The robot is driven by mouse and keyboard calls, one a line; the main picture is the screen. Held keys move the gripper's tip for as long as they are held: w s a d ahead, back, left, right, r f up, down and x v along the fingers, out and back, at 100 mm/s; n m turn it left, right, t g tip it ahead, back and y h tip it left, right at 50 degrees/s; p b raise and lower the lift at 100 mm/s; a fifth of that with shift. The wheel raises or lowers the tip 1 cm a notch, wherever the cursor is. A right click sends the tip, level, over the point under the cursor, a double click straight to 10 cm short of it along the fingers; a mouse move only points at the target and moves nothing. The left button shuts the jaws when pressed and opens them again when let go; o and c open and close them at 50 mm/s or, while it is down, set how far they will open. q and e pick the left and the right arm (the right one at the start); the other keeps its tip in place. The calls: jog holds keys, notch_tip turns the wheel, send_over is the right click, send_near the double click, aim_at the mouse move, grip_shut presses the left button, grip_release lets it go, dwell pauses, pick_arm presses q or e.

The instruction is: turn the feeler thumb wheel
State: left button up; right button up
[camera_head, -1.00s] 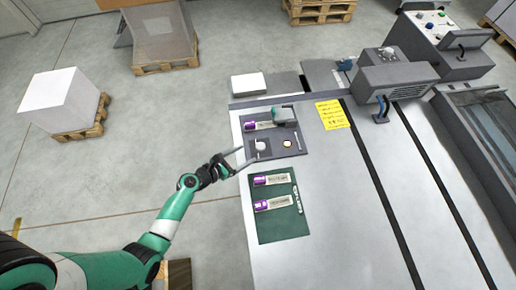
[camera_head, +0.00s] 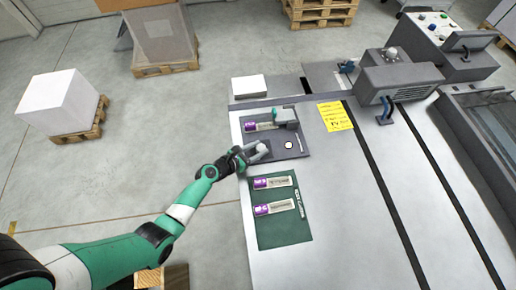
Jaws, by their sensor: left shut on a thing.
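The feeler thumb wheel (camera_head: 262,146) is a small pale round knob on the left part of a dark grey plate (camera_head: 275,155) on the machine table. My left gripper (camera_head: 258,150) reaches in from the left and is shut on the wheel. Its fingers hide part of the wheel, so its turn angle cannot be read. A round white dial (camera_head: 289,145) sits on the same plate, right of the wheel. My right gripper is not in view.
A grey-green block (camera_head: 286,117) and a purple-ended unit (camera_head: 262,126) sit on the plate behind the wheel. A green mat (camera_head: 284,233) in front bears two purple-ended units. A yellow note (camera_head: 334,116) lies to the right. The table's right side is mostly clear.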

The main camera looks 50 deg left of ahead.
pick_arm(q)
grip_shut()
jog(key=shift+a+f+m+h+b, duration=0.2)
jog(key=shift+m+h+b, duration=0.25)
jog(key=shift+b, duration=0.2)
jog(key=shift+a+m+h+b, duration=0.1)
jog(key=shift+m+h+b, duration=0.35)
jog(key=shift+h, duration=0.2)
jog(key=shift+m+g+h, duration=0.4)
jog(key=shift+m+h, duration=0.1)
jog(key=shift+r+m+h, duration=0.15)
jog(key=shift+m+h, duration=0.55)
jog(key=shift+h, duration=0.1)
jog(key=o, duration=0.9)
grip_release()
